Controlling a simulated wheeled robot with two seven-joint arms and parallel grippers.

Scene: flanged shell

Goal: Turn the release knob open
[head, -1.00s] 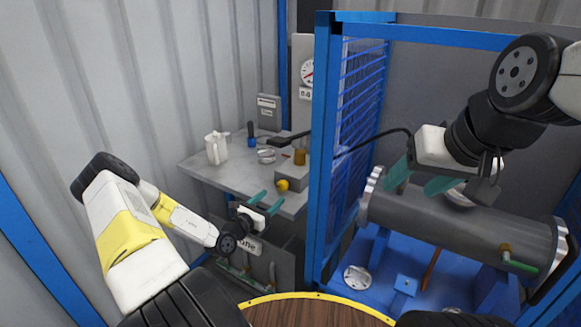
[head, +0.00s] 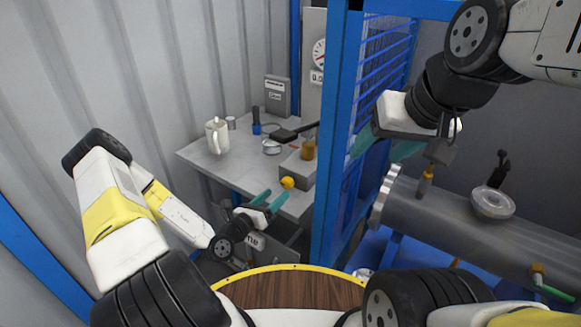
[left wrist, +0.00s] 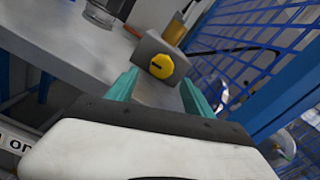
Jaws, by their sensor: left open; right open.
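The release knob (head: 287,183) is a small yellow knob on the front of a grey block (head: 297,167) at the table's right edge. In the left wrist view the yellow knob (left wrist: 161,66) shows a dark slot, roughly level with a slight tilt. My left gripper (head: 269,197) is open and empty, with its green fingers pointing toward the block. In the left wrist view its fingertips (left wrist: 155,80) lie either side of the knob, short of it. My right gripper (head: 385,150) is open and empty above the left end of the flanged shell.
The grey table (head: 200,160) holds a white jug (head: 217,136), a blue-based tool (head: 256,125) and a brass cylinder (head: 309,149). A blue mesh fence (head: 382,70) stands right of the table. The metal shell (head: 440,215) lies beyond it.

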